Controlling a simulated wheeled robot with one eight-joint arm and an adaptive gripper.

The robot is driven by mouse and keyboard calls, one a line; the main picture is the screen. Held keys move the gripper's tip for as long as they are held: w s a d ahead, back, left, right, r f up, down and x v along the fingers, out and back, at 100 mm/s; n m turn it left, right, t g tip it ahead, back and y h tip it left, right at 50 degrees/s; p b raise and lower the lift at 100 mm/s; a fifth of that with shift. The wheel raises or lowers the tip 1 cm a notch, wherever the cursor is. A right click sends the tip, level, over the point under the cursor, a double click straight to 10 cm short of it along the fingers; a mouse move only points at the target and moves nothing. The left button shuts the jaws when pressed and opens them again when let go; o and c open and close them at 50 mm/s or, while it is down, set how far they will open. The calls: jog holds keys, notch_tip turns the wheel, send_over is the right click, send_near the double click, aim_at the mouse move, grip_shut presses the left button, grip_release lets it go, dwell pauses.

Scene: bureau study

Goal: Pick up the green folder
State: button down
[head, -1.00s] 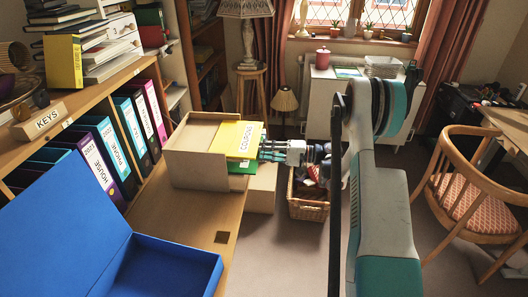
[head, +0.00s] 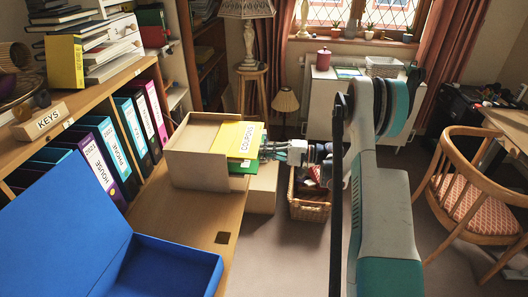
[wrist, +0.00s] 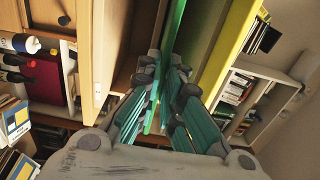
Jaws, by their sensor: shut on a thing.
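The green folder (head: 243,169) stands in an open cardboard box file (head: 197,168) on the wooden desk, mostly hidden behind a yellow folder labelled COUPONS (head: 234,140). My gripper (head: 264,153) is at the box's right, open side, beside the yellow folder. In the wrist view, the fingers of my gripper (wrist: 170,84) are shut on the green folder (wrist: 174,32), one on each side of it. The yellow folder (wrist: 232,42) stands to the right, apart from the green one. The green folder's far part is hidden inside the box.
An open blue box (head: 165,265) lies at the front left of the desk. Labelled binders (head: 112,150) stand in the shelf at left. A wicker basket (head: 308,208) is on the floor beyond the desk. A wooden chair (head: 470,190) stands at right.

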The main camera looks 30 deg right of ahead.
jog(key=shift+r+v, duration=0.2)
jog(key=shift+v, duration=2.8)
